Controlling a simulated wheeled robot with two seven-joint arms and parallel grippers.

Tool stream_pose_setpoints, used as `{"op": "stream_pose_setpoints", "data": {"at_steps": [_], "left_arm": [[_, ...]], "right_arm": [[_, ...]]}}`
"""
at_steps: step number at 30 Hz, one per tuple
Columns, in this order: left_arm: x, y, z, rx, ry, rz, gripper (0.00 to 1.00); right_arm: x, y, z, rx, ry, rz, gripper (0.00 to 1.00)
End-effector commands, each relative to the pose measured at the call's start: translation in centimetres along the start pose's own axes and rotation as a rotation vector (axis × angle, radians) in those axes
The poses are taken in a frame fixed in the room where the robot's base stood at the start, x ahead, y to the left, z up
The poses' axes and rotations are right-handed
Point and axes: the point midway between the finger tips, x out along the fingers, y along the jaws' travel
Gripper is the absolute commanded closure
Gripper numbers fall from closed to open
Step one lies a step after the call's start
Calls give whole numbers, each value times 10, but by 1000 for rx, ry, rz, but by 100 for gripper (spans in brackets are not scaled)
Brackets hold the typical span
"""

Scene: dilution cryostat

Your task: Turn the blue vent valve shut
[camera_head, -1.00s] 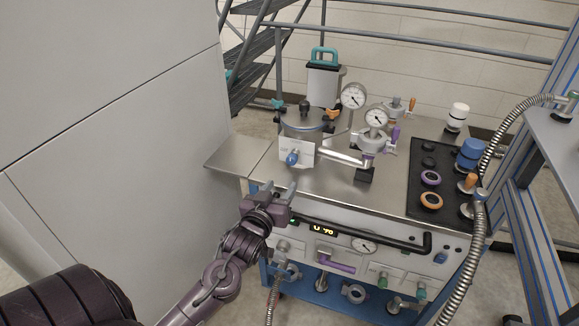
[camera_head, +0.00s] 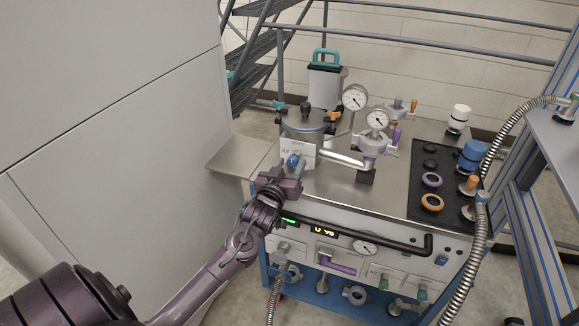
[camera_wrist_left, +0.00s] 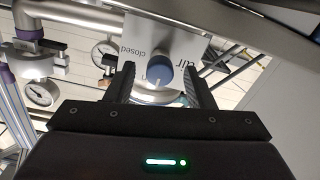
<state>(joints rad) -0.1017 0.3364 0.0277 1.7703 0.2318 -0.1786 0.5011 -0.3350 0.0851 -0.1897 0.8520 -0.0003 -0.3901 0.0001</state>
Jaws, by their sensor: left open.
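The blue vent valve is a round blue knob (camera_head: 293,160) on a white label plate (camera_head: 303,152) at the front of the steel cart top. In the left wrist view the knob (camera_wrist_left: 159,70) shows a pale pointer line, and the plate (camera_wrist_left: 140,40) carries the word "closed" and other partly hidden lettering. My left gripper (camera_head: 287,168) is just in front of the knob. In the wrist view its two fingers (camera_wrist_left: 158,84) are open, one on each side of the knob, with gaps visible. My right gripper is not in view.
Pressure gauges (camera_head: 355,97) and a steel pipe (camera_head: 340,158) stand right of the valve. A metal pot (camera_head: 302,126) is behind it. A black handle bar (camera_head: 400,245) runs along the cart front. A grey wall panel (camera_head: 110,100) fills the left side.

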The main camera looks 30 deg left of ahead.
Motion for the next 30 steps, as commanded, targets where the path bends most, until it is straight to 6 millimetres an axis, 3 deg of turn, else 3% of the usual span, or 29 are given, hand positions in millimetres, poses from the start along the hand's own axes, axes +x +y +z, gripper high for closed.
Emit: {"op": "stream_pose_setpoints", "data": {"at_steps": [2,12,23,30], "left_arm": [[0,0,0,0,0,0,53],[0,0,0,0,0,0,96],[0,0,-2,63,0,0,96],[0,1,-3,228,-1,1,96]], "right_arm": [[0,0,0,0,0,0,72],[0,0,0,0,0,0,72],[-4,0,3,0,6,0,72],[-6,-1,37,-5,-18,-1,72]]}}
